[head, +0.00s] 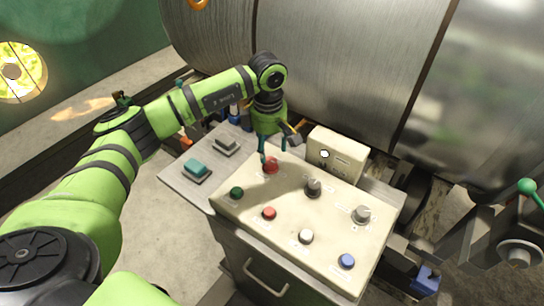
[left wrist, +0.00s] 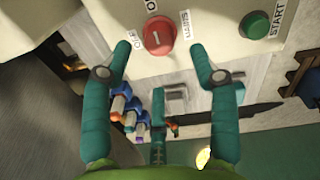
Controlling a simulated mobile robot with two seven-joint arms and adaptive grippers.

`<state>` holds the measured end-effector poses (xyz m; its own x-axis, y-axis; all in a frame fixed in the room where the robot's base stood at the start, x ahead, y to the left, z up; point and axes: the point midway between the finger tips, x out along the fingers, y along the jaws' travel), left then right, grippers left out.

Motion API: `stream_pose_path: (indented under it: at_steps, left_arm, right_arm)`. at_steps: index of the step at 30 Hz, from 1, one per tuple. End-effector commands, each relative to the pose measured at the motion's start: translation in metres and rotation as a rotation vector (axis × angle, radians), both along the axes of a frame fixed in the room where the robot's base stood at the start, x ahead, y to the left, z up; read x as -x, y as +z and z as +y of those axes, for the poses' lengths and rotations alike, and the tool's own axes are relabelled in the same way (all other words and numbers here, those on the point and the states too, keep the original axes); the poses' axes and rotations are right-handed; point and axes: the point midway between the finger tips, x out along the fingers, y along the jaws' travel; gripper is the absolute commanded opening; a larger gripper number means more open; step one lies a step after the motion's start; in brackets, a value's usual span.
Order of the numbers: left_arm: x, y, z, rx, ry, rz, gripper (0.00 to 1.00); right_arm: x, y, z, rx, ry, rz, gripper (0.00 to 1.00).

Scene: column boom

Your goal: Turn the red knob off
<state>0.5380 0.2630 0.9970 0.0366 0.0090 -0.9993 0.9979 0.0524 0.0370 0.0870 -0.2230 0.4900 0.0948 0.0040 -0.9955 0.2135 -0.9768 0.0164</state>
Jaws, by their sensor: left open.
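The red knob (head: 270,166) sits at the far left of the cream control panel (head: 335,225). In the left wrist view the red knob (left wrist: 158,38) is round with a pale mark on its face, and printed labels surround it. My left gripper (head: 271,155) comes down from above, right at the knob. Its teal fingers are open. In the left wrist view the fingertips (left wrist: 158,46) lie on either side of the knob, with a gap to each side. A third finger shows below. My right gripper is not in view.
The panel also bears a green button (head: 236,192), a second red button (head: 269,213), grey knobs (head: 313,187), a white button (head: 305,236) and a blue button (head: 347,261). A cream box (head: 336,156) stands at the panel's back edge. A large metal drum (head: 330,65) rises behind.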

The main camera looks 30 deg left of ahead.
Motion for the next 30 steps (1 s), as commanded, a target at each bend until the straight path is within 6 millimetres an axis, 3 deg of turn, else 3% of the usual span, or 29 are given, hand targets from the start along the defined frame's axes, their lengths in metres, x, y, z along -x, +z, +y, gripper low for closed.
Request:
stream_pose_path:
  at_steps: [10,21,22,26,30]
  left_arm:
    - [0.000,-0.049,-0.002,0.006,-0.002,0.004,0.60]
    - [-0.001,-0.059,-0.002,0.007,-0.002,0.001,0.60]
    - [-0.001,-0.059,-0.002,0.007,-0.002,0.001,0.56]
    - [-0.001,-0.059,-0.003,0.007,-0.002,0.001,0.04]
    - [-0.001,-0.059,-0.003,0.008,-0.002,0.001,0.04]
  right_arm:
    - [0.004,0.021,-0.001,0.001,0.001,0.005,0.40]
    - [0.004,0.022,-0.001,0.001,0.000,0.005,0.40]
    - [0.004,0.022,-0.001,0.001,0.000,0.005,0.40]
    - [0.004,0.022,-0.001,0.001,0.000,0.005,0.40]
    - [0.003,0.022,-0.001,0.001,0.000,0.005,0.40]
